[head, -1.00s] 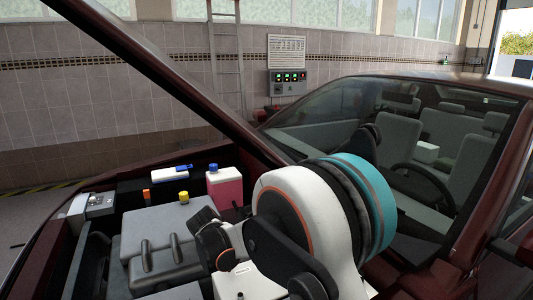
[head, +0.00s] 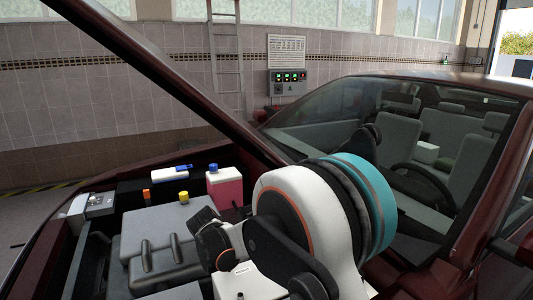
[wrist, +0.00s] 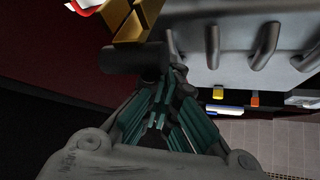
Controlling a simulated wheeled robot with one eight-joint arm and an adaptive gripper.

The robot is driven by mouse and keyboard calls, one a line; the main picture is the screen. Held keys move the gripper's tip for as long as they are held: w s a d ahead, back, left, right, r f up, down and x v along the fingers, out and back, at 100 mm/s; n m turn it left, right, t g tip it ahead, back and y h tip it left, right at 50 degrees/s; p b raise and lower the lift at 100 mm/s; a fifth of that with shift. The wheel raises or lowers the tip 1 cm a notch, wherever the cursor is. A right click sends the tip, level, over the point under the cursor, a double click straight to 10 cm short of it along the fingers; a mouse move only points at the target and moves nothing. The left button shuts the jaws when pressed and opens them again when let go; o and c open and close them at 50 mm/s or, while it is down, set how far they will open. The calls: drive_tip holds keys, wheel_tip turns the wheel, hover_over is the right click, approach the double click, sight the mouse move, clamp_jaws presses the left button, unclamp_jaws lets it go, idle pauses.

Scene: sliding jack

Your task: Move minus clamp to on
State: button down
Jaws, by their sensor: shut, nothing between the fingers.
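What looks like the minus clamp, a brass-coloured piece (wrist: 140,22) with a dark cylindrical part (wrist: 135,60) beside it, is at the top of the wrist view. My gripper (wrist: 160,118) has dark green fingers, closed together and empty. It is just below the dark cylinder in that view; I cannot tell whether they touch. In the head view my arm covers the clamp area and hides my gripper's fingers.
The grey engine cover (head: 160,250) fills the left of the open bay and shows in the wrist view (wrist: 235,45). A pink reservoir with blue cap (head: 225,187) and yellow cap (head: 183,197) lie behind it. The raised hood edge (head: 190,90) slants above.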

drive_tip(key=shift+s, duration=0.1)
drive_tip(key=shift+s+d, duration=0.3)
drive_tip(key=shift+s, duration=0.25)
drive_tip(key=shift+s+d, duration=0.3)
drive_tip(key=shift+s, duration=0.25)
drive_tip(key=shift+s+d+f+b, duration=0.15)
drive_tip(key=shift+s+d, duration=0.15)
drive_tip(key=shift+s, duration=0.3)
drive_tip(key=shift+s+d+f+b, duration=0.15)
drive_tip(key=shift+s+d, duration=0.1)
drive_tip(key=shift+s, duration=0.35)
drive_tip(key=shift+s+d+f+b, duration=0.25)
drive_tip(key=shift+s+d, duration=0.05)
drive_tip(key=shift+s, duration=0.3)
drive_tip(key=shift+s+d+f+b, duration=0.2)
drive_tip(key=shift+s+d+f, duration=0.05)
drive_tip(key=shift+s, duration=0.3)
